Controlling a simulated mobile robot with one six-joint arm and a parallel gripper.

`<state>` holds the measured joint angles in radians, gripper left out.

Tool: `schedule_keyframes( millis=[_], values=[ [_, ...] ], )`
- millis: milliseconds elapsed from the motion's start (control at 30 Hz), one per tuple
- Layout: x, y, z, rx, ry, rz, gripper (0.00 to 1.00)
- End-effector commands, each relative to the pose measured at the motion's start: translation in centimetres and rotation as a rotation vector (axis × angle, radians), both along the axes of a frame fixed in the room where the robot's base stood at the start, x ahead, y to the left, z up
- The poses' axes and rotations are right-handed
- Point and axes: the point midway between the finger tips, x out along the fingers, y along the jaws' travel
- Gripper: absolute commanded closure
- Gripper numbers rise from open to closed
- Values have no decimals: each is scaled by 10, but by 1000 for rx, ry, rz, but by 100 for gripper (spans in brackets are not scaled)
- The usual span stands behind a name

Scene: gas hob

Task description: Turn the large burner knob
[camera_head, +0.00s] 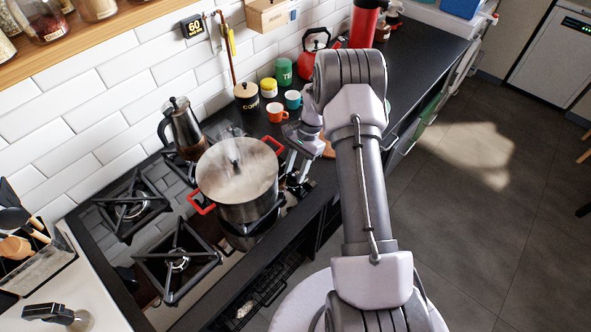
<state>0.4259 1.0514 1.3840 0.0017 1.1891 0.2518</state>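The black gas hob (163,301) runs along the counter at the left and centre. I cannot make out the large burner knob; the pot, my arm and my gripper cover much of the hob's right side. My gripper (294,184) points down at the hob's right end, just right of the steel pot. Its fingers are small and dark against the hob, so I cannot tell whether they are open or shut, or whether they touch a knob.
A lidded steel pot (236,172) with red handles stands on the hob close beside my gripper. A glass coffee pot (184,130) stands behind it. Two bare burners (177,264) are at left. Orange (277,112) and teal (293,99) mugs stand on the counter beyond.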

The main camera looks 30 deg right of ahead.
Motion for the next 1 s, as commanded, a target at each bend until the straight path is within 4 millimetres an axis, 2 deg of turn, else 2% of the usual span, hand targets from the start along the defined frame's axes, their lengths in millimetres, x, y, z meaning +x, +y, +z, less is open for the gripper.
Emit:
schedule_keyframes(
  millis=[33,100,367,467,567,800,900,1000],
  values=[
    [0,0,0,0,0,0,52],
    [0,0,0,0,0,0,42],
    [0,0,0,0,0,-1,42],
    [1,-3,8,0,-1,-1,42],
    [5,-12,32,-1,-3,-2,42],
    [15,-41,109,-2,-3,-3,42],
    [19,-51,134,-1,-3,-2,42],
    [21,-58,150,-1,-1,-1,42]
  ],
)
